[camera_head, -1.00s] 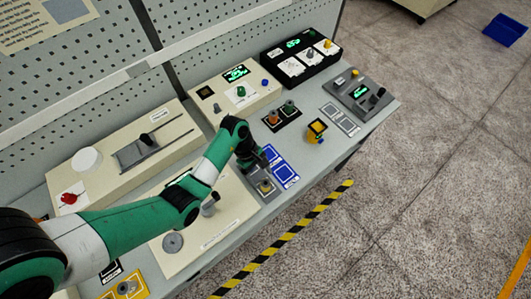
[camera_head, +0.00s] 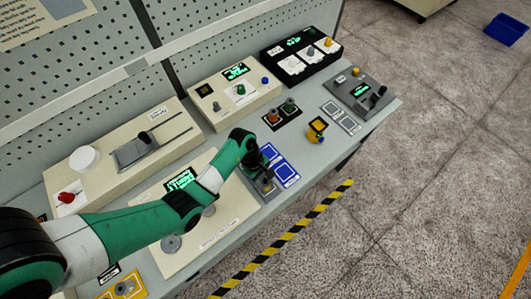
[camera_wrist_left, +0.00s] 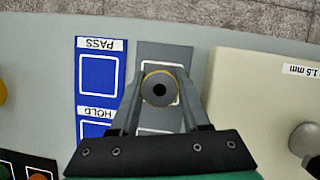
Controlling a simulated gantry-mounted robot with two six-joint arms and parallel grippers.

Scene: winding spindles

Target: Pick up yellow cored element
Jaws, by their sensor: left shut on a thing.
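The yellow cored element (camera_wrist_left: 158,82) shows from above in the left wrist view as a grey round top with a dark centre and a thin yellow rim. My left gripper (camera_wrist_left: 158,96) is shut on it, one finger on each side. It is over a grey plate with white outlined squares (camera_wrist_left: 160,56). I cannot tell if it still touches the plate. In the head view my left gripper (camera_head: 264,174) is low over that plate and mostly hides the element. My right gripper is not in view.
Blue PASS and HOLD pads (camera_wrist_left: 98,78) lie beside the grey plate. A cream panel (camera_wrist_left: 262,100) with a grey knob is on the other side. A yellow block (camera_head: 317,129), a dark tray with coloured spindles (camera_head: 281,114) and a black box (camera_head: 300,58) stand farther along the bench.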

